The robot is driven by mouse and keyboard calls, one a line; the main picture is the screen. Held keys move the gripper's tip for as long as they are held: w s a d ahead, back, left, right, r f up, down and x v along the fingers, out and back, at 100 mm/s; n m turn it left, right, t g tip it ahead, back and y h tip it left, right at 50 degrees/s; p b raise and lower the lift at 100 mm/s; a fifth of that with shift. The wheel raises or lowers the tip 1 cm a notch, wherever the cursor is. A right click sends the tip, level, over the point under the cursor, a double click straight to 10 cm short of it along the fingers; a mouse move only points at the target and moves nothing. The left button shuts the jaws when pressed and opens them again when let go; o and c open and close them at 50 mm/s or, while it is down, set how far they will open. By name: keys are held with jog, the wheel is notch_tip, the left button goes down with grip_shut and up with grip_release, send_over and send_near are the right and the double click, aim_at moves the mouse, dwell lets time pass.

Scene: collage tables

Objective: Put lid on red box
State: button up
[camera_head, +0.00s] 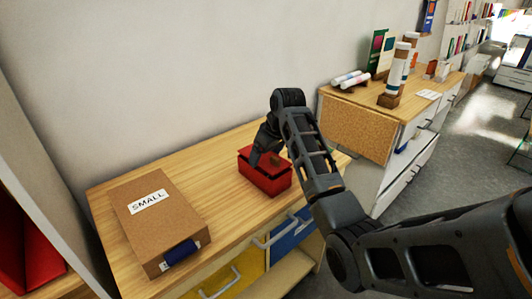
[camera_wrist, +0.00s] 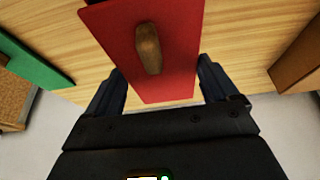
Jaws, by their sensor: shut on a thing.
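The red box (camera_head: 264,183) stands on the wooden table, near its right part. A flat red lid (camera_wrist: 172,82) with a wooden knob (camera_wrist: 148,48) fills the middle of the wrist view. The knob (camera_head: 275,160) also shows in the head view, at the top of the box. My gripper (camera_wrist: 158,68) has one finger on each side of the lid and is shut on its edges. In the head view my gripper (camera_head: 258,156) is right at the box top, coming from above. My fingers partly hide the lid there, and I cannot tell whether it is fully seated.
A cardboard box (camera_head: 155,220) marked SMALL lies on the left of the table (camera_head: 205,158). A green flat thing (camera_wrist: 32,60) lies left in the wrist view. A cabinet with a cork side (camera_head: 355,130) stands to the right. Bare tabletop lies between the two boxes.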

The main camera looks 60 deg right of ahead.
jog(key=shift+s+a+f, duration=0.15)
jog(key=shift+s+f, duration=0.05)
jog(key=shift+f, duration=0.7)
dwell(1.2)
jog(key=o, duration=0.8)
jog(key=shift+w+r, duration=0.2)
jog(key=shift+r, duration=3.6)
jog(key=shift+c, duration=0.3)
